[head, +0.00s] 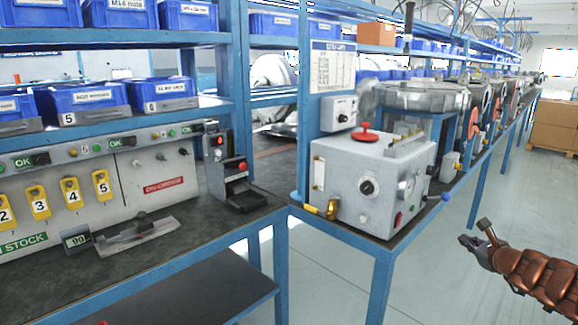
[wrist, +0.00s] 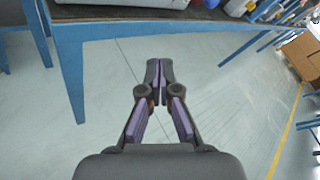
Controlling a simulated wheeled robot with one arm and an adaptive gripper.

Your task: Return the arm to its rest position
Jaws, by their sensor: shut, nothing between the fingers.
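My gripper (head: 476,240) is at the lower right of the head view, on the end of my brown-sleeved arm. It is off the benches, over open floor, and touches nothing that I can see. In the wrist view my gripper (wrist: 159,72) points away from the camera with its fingertips together and nothing between them. The rest of my arm is cut off by the right edge of the head view.
A blue-framed bench (head: 375,249) with a grey control box (head: 350,182) stands left of my gripper. Another bench (head: 190,245) is at the left, under shelves of blue bins (head: 82,98). Cardboard boxes (head: 555,125) stand at the far right. The floor (wrist: 225,100) below my gripper is clear.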

